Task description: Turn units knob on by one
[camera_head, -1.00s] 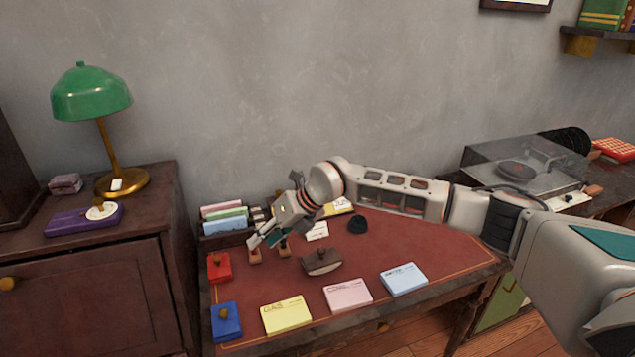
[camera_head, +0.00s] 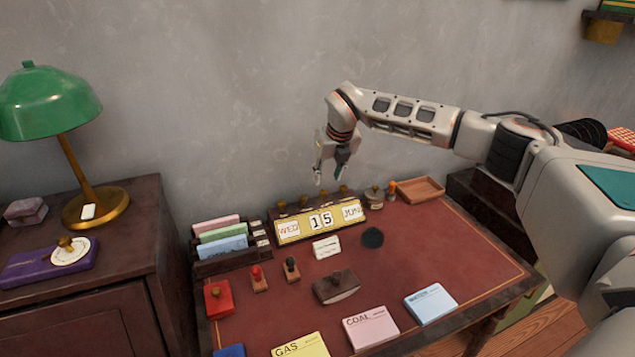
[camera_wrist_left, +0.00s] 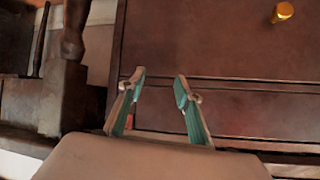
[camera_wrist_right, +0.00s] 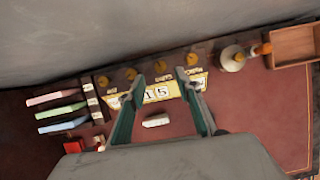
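The desk calendar (camera_head: 318,223) is a yellow block reading WED, 15 and JUN. It stands at the back of the desk, and it also shows in the right wrist view (camera_wrist_right: 190,88). Brass knobs line its top; the third from the left, seemingly the units knob (camera_head: 325,195), shows in the right wrist view (camera_wrist_right: 160,67) just beyond my fingertips. My right gripper (camera_head: 329,178) is open and empty, pointing down above the calendar, apart from the knobs. My left gripper (camera_wrist_left: 159,77) is open and empty in front of dark wooden furniture; the head view does not show it.
A card rack (camera_head: 221,242) stands left of the calendar. A green lamp (camera_head: 50,104) is far left.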

